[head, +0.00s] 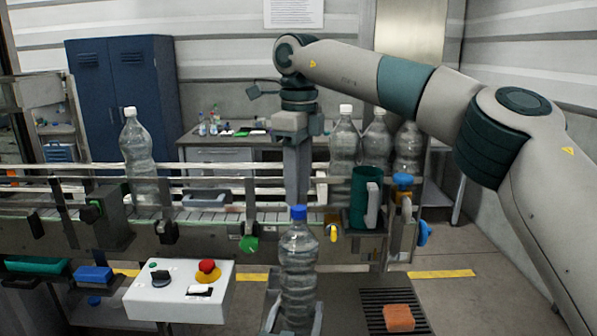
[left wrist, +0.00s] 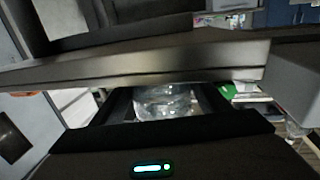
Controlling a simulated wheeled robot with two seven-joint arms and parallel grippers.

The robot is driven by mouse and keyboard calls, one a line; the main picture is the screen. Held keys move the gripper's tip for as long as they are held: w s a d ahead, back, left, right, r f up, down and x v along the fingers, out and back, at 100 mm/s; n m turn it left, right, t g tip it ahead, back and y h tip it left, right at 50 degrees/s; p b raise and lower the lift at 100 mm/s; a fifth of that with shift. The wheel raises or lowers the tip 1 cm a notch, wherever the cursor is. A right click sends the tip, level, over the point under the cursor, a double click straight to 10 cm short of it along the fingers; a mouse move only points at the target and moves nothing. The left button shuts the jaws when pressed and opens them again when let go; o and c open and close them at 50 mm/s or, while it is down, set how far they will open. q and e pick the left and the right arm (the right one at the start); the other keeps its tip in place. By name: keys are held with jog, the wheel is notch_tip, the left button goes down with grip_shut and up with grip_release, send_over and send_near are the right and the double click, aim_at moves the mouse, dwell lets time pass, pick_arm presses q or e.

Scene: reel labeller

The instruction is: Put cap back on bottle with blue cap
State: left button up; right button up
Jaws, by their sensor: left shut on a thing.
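The clear bottle (head: 298,265) stands upright at the front middle, with the blue cap (head: 298,212) at the top of its neck. Whether the cap is screwed down or only resting there, I cannot tell. My left gripper (head: 293,322) is shut around the lower part of the bottle. In the left wrist view, clear ridged plastic of the bottle (left wrist: 168,100) shows between the jaws. My right gripper (head: 297,196) points straight down just above the blue cap. Its fingertips overlap in line, so its opening and any touch on the cap are unclear.
A conveyor (head: 200,218) with rails runs behind, carrying a white-capped bottle (head: 138,150). More white-capped bottles (head: 345,140) stand at right behind a green mug-like container (head: 366,197). A control box (head: 180,290) with a red button is front left. An orange sponge-like block (head: 398,318) lies front right.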

aim_at(298, 207)
jog(key=shift+f, duration=1.7)
grip_shut()
jog(key=shift+o, duration=0.9)
grip_release()
jog(key=shift+r, duration=0.15)
notch_tip(298, 207, up, 12)
